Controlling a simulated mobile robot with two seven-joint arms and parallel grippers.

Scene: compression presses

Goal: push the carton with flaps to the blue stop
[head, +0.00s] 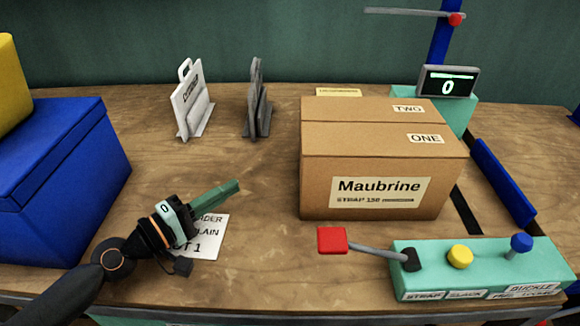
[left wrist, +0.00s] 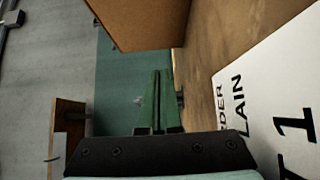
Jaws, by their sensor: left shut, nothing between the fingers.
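The brown carton (head: 375,185) marked "Maubrine" stands upright right of centre on the table. Its top flaps lie flat and carry the labels "ONE" and "TWO". The blue stop (head: 503,182) is a long bar to the right of the carton, with a gap and a dark strip between them. My left gripper (head: 236,187) is shut and empty, to the left of the carton and apart from it, with its fingers pointing toward it. In the left wrist view the shut green fingers (left wrist: 157,75) show below the carton (left wrist: 140,22). My right gripper is not in view.
A teal control box (head: 480,268) with a red-ended lever (head: 332,240) stands in front of the carton. A blue box (head: 60,175) is at left. Two upright holders (head: 190,105) (head: 257,105) stand behind. A white card (head: 207,238) lies below my gripper. Bare table lies between gripper and carton.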

